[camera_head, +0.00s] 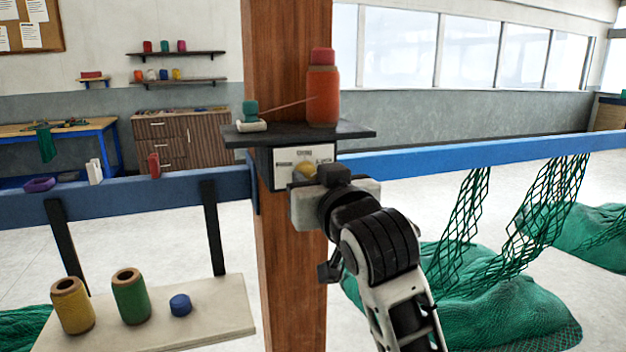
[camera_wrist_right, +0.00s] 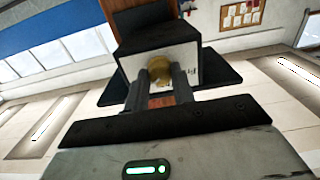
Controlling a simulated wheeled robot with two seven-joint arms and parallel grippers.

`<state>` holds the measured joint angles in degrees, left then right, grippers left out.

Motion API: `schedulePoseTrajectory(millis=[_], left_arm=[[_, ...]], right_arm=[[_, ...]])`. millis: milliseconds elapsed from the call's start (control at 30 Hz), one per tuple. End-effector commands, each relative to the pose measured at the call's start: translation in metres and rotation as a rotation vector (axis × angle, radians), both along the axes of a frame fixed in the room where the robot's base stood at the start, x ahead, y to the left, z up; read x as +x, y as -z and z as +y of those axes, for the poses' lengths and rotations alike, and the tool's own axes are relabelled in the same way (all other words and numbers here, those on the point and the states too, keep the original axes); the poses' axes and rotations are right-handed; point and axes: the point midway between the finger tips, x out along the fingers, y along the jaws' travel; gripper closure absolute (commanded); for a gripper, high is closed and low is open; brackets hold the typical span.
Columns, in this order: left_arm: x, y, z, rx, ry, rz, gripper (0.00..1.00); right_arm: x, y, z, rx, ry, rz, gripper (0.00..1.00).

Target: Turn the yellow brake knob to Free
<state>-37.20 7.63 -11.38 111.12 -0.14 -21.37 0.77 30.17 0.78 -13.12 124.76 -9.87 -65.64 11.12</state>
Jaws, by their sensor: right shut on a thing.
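The yellow brake knob (camera_head: 304,171) sits on a white labelled plate (camera_head: 284,157) on the front of a dark box fixed to the wooden post. My right gripper (camera_head: 318,180) reaches up to it from the lower right and covers part of the plate. In the right wrist view the knob (camera_wrist_right: 146,75) shows between the two dark fingers (camera_wrist_right: 161,88), which are shut on it. Part of a word beginning "Fr" shows on the plate, to the right of the knob in that view. The knob's exact setting cannot be told. My left gripper is not in view.
A dark shelf (camera_head: 355,130) above the box holds an orange spool (camera_head: 323,97) and a small green spool. A blue rail (camera_head: 470,150) runs both ways from the post (camera_head: 290,300). Green nets (camera_head: 500,300) hang at right. A pale board (camera_head: 215,310) with spools is lower left.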

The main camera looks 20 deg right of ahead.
Motion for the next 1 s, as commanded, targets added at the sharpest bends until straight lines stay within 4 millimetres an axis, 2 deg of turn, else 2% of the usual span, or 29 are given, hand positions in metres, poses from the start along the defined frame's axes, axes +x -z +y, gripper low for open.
schedulePoseTrajectory(millis=[367,1000], left_arm=[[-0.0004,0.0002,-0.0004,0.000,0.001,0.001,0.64],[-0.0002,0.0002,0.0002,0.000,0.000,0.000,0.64]], right_arm=[[0.0001,-0.0009,-0.0010,-0.167,0.002,-0.008,0.98],[0.0002,-0.0017,-0.0018,-0.764,0.003,-0.028,0.98]])
